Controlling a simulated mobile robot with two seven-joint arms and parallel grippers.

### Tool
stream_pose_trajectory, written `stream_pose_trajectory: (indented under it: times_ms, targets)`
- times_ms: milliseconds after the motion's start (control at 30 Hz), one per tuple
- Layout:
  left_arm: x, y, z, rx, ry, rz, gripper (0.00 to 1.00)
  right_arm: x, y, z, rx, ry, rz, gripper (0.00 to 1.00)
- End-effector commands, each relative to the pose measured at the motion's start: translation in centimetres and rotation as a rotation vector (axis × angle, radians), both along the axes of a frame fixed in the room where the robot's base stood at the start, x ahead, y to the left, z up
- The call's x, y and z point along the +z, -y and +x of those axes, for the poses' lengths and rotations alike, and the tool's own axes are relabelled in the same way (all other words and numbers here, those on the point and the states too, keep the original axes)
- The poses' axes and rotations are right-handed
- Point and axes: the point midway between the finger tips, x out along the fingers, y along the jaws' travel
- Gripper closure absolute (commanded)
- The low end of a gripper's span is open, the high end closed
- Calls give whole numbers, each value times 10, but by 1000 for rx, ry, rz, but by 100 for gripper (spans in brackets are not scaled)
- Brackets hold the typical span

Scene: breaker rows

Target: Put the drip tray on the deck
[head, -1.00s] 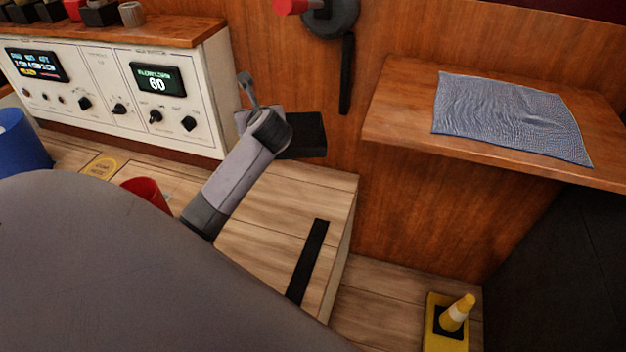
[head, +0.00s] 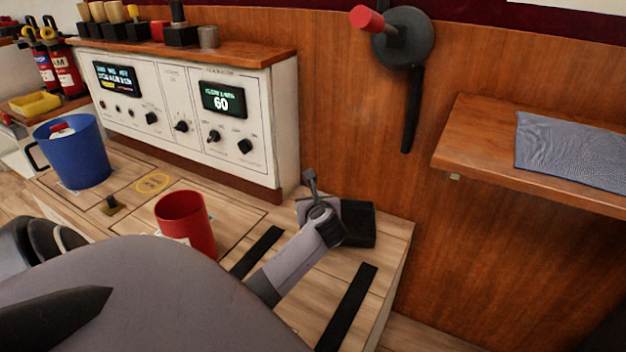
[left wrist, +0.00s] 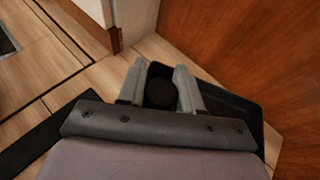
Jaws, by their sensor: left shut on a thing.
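The drip tray (head: 360,226) is a black, shallow rectangular tray by the wooden wall, at the back right corner of the pale plank deck (head: 335,270). My left gripper (head: 318,208) is at the tray's left side, shut on it. In the left wrist view the fingers (left wrist: 161,88) close around a dark round part, with the black tray (left wrist: 238,112) to their right and partly hidden behind the gripper. I cannot tell whether the tray touches the deck. My right gripper is not in view.
A red cup (head: 186,222) and a blue bucket (head: 75,155) stand on the deck to the left. Black strips (head: 348,306) lie on it. A white control panel (head: 200,115) stands behind. A wooden shelf (head: 470,140) with a grey-blue cloth (head: 575,150) is at right.

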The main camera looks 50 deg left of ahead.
Motion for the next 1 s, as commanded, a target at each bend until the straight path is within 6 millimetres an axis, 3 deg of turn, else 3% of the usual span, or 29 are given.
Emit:
stream_pose_trajectory:
  times_ms: [33, 200, 567, 600, 667, 1000]
  targets:
    - [-12, 0, 0, 1, -2, -1, 100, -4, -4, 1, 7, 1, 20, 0]
    - [-35, 0, 0, 0, -1, -1, 100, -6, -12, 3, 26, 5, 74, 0]
    - [-36, 0, 0, 0, -2, 1, 100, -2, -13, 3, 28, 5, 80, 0]
    - [-37, 0, 0, 0, -3, 1, 59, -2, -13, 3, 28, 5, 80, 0]
    - [-37, 0, 0, 0, -2, 0, 40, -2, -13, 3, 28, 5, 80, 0]
    - [-35, 0, 0, 1, -2, 0, 40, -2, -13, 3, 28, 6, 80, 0]
